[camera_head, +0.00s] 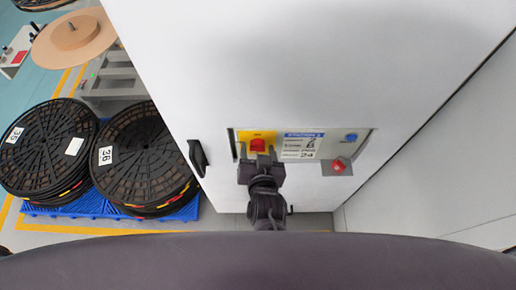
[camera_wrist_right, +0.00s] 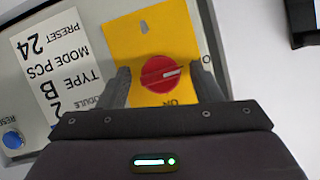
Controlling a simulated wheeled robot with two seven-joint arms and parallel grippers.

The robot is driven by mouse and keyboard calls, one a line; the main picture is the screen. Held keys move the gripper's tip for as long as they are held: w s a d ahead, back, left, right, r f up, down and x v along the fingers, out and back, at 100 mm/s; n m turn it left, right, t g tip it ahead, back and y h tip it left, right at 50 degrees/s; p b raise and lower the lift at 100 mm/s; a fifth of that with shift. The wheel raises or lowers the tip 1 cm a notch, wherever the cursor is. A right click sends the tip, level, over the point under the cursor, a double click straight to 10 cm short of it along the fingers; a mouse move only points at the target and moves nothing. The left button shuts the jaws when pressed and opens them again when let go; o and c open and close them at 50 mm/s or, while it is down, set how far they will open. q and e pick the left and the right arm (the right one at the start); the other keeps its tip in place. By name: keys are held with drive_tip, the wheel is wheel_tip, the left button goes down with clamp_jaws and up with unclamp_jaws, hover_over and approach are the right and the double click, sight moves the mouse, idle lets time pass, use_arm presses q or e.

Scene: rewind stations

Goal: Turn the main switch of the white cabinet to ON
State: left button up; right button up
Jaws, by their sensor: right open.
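The white cabinet (camera_head: 300,60) fills the middle of the head view. Its main switch (camera_head: 257,144) is a red round knob on a yellow plate (camera_head: 245,134). In the right wrist view the knob (camera_wrist_right: 158,82) carries a white mark that points to the right, toward a partly hidden label. The letters ON show upside down below it on the yellow plate (camera_wrist_right: 150,35). My right gripper (camera_head: 262,157) is open, with one finger on each side of the knob; whether they touch it I cannot tell. My left gripper is out of view.
The panel also has a label sheet (camera_head: 303,146), a blue button (camera_head: 351,137) and a red button (camera_head: 339,166). A black door handle (camera_head: 198,157) sticks out left of it. Stacked black reels (camera_head: 145,155) stand on a blue pallet (camera_head: 75,208) at left.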

drive_tip(key=shift+c, duration=0.3)
drive_tip(key=c, duration=0.9)
drive_tip(key=shift+o, duration=0.2)
